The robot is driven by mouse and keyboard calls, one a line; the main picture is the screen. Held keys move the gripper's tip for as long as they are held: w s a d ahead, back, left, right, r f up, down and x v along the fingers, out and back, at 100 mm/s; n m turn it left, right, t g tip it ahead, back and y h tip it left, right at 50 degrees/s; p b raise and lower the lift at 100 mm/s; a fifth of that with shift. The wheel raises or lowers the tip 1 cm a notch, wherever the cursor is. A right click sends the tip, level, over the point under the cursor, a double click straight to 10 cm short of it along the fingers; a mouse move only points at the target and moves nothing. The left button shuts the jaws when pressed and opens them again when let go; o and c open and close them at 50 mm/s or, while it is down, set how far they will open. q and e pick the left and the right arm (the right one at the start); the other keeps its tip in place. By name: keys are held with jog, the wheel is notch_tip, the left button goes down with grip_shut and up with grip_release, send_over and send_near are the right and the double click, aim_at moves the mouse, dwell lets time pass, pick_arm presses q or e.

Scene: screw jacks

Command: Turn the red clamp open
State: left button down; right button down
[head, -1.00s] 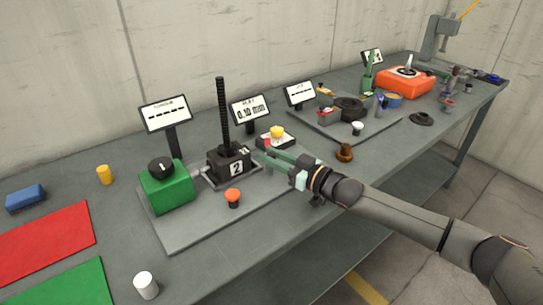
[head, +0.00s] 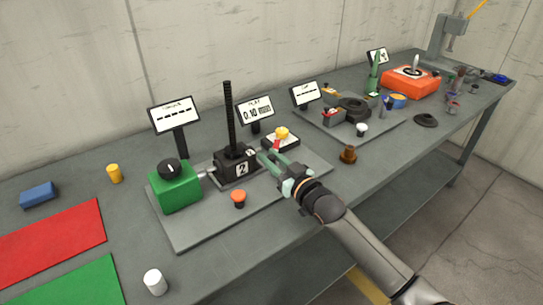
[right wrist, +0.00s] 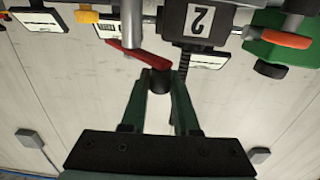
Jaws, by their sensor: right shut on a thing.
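The red clamp lever (head: 277,145) stands beside the black screw jack marked 2 (head: 238,166), on its right. In the head view the fingers partly hide the lever's lower part. My left gripper is not in view.
A yellow knob (head: 282,132) stands behind the clamp. A brown knob (head: 348,154) stands to the right. A white cylinder (head: 155,282) stands at the front left.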

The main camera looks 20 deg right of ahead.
jog(key=shift+a+r, duration=0.1)
jog(key=shift+r, duration=0.05)
jog(key=c, duration=0.7)
grip_release()
jog(key=shift+o, duration=0.2)
jog(key=v, duration=1.2)
jog(key=shift+s, duration=0.2)
